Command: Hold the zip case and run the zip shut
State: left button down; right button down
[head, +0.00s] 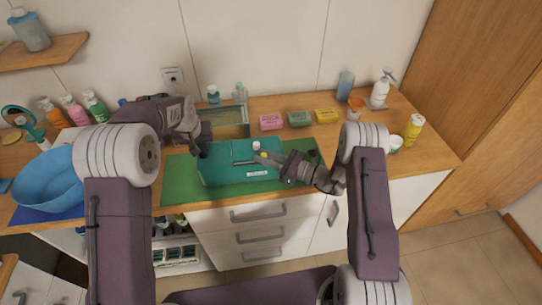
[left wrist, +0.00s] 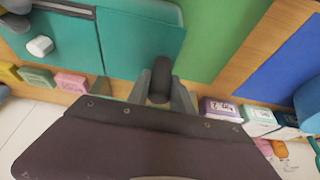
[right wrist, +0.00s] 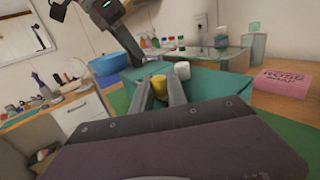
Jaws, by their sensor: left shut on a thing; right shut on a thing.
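The teal zip case (head: 215,172) lies flat on a green mat (head: 180,185). A dark zip line (head: 243,163) crosses its top, ending near my right gripper. My left gripper (head: 203,148) is at the case's left end, shut on a dark rounded grip (left wrist: 161,75) at the case's edge. My right gripper (head: 262,158) is over the case's middle, shut on a yellow zip pull (right wrist: 158,84). A small white knob (head: 256,145) stands on the case just behind the pull. The right fingers hide part of the zip line.
A clear box (head: 232,121) stands behind the case. Pink soap (head: 271,122), green soap (head: 299,119) and yellow soap (head: 326,116) sit behind it to the right. A blue basin (head: 45,182) is at left. Bare green mat shows at right (head: 312,158).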

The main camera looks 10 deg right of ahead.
jog(key=c, duration=1.3)
grip_release()
jog(key=shift+d, duration=0.1)
jog(key=v, duration=1.2)
